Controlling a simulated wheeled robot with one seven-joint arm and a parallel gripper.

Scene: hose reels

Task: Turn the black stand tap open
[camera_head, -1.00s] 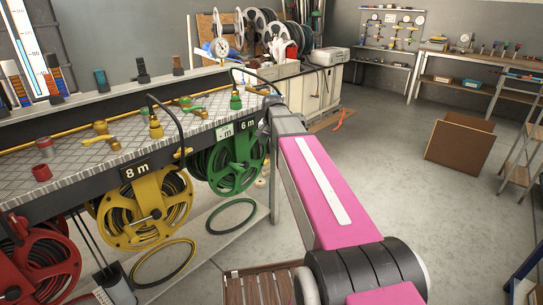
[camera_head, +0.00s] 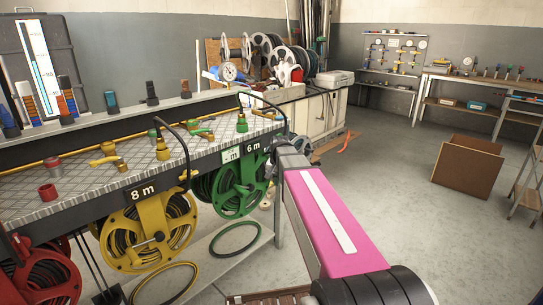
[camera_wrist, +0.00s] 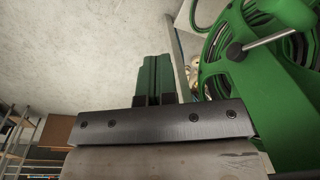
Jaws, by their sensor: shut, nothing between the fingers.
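I cannot make out a tap that is clearly black. On the bench (camera_head: 80,187), a brass-yellow tap (camera_head: 107,155) stands behind the 8 m label, and a tap with a green lever (camera_head: 200,132) stands farther back. Black bent pipes (camera_head: 186,150) rise along the bench's front edge. My gripper (camera_wrist: 153,75) is shut and empty, its two green fingers side by side. In the head view its end is at the bench's front right corner, mostly hidden by my pink arm. The green reel (camera_wrist: 265,95) is right of the fingers in the wrist view, apart from them.
A yellow reel (camera_head: 140,235) and a red reel (camera_head: 45,275) hang under the bench. Loose hose rings (camera_head: 234,238) lie below. A brown box (camera_head: 467,165) stands on the floor at right, with clear floor before it. A workbench (camera_head: 460,95) stands at the back right.

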